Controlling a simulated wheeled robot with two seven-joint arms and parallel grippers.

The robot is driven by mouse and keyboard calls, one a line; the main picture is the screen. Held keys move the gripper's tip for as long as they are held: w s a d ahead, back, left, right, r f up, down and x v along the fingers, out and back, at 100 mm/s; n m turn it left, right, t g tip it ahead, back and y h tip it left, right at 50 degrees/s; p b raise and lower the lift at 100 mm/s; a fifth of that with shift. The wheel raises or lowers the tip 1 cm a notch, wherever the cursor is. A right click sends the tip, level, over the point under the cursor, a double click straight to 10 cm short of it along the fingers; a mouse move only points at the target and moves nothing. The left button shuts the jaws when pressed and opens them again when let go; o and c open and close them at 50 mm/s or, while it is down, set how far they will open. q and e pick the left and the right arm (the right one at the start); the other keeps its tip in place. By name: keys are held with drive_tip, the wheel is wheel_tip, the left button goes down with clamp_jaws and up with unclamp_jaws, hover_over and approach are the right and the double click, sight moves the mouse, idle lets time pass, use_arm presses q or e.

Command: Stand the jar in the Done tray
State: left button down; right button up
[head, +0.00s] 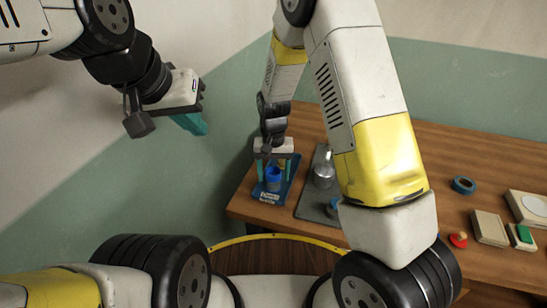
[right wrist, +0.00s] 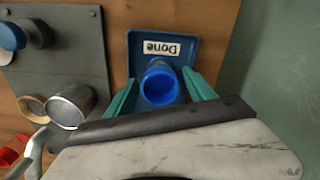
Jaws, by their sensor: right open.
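The blue jar (head: 273,180) stands upright in the blue Done tray (head: 284,193) at the table's left end. In the right wrist view I look down into the jar's open mouth (right wrist: 160,85), with the tray (right wrist: 140,45) and its Done label beyond. My right gripper (head: 274,168) is above the tray with its teal fingers apart, one on each side of the jar. In the right wrist view the gripper (right wrist: 160,92) shows gaps near the jar, though contact lower down is hidden. My left gripper (head: 190,122) is away from the table at upper left; its finger gap is unclear.
A grey mat (head: 311,203) beside the tray holds a silver metal mug (head: 323,174) and other round items. A blue ring (head: 463,185), a red knob (head: 458,240) and pale boxes lie further right. A wall rises close behind the tray.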

wheel_tip(320, 180, up, 12)
drive_tip(key=s+d+r+t+y, duration=0.1)
drive_tip(key=s+d+r, duration=0.25)
drive_tip(key=r, duration=0.25)
drive_tip(key=s+d+r+t+y, duration=0.1)
drive_tip(key=s+d+r, duration=0.25)
drive_tip(key=r, duration=0.25)
drive_tip(key=s+d+r+t, duration=0.2)
drive_tip(key=s+d+r, duration=0.1)
drive_tip(key=s, duration=0.3)
drive_tip(key=s+d+r+t, duration=0.2)
drive_tip(key=s+d+r, duration=0.1)
drive_tip(key=s, duration=0.3)
drive_tip(key=shift+s+d+r+n, duration=0.2)
drive_tip(key=shift+s+d+n, duration=0.15)
drive_tip(key=shift+d, duration=0.25)
